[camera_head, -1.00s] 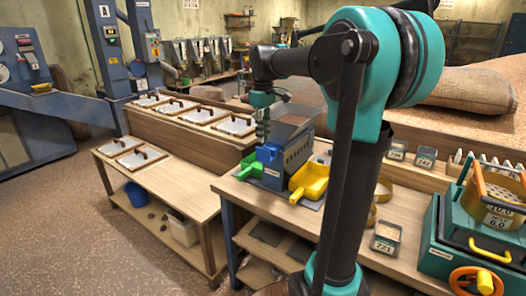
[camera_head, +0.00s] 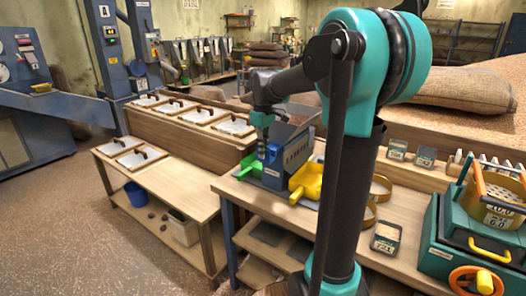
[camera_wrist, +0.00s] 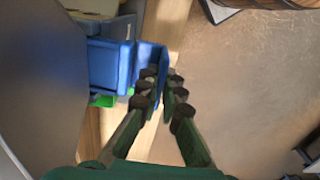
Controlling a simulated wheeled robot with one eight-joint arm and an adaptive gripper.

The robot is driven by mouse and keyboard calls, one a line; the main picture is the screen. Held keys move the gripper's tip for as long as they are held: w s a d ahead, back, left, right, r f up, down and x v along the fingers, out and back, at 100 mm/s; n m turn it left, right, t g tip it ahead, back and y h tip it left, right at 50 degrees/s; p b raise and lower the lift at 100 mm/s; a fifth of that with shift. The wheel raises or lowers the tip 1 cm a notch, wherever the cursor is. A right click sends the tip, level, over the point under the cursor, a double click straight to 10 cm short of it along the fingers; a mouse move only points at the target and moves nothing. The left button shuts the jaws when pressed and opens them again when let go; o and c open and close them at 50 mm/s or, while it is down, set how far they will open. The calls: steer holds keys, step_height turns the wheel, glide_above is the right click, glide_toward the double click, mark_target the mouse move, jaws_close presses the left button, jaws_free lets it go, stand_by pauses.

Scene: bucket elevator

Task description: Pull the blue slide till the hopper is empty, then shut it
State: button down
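The hopper (camera_head: 298,145) is a grey-blue box on the wooden bench, with its open top partly hidden by my arm. The blue slide (camera_wrist: 152,62) shows in the wrist view as an upright blue plate beside a blue housing (camera_wrist: 110,62). My gripper (camera_wrist: 162,75) is open, fingers a narrow gap apart, with the slide's right edge showing between and beyond them. I cannot tell whether the fingers touch it. In the head view my gripper (camera_head: 262,152) points down at the hopper's left front. The hopper's fill level is not visible.
A green scoop (camera_head: 250,168) lies at the hopper's left front and a yellow scoop (camera_head: 307,180) in front of it. Lidded bins (camera_head: 207,115) stand on the left bench. A teal machine (camera_head: 470,245) stands at right. Open floor lies left of the benches.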

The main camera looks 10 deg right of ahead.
stand_by(0.3)
steer(key=s+a, duration=0.3)
steer(key=shift+s+a, duration=0.2)
steer(key=shift+a, duration=0.05)
steer(key=c, duration=2)
jaws_free()
steer(key=shift+s, duration=0.1)
step_height(320, 180, up, 12)
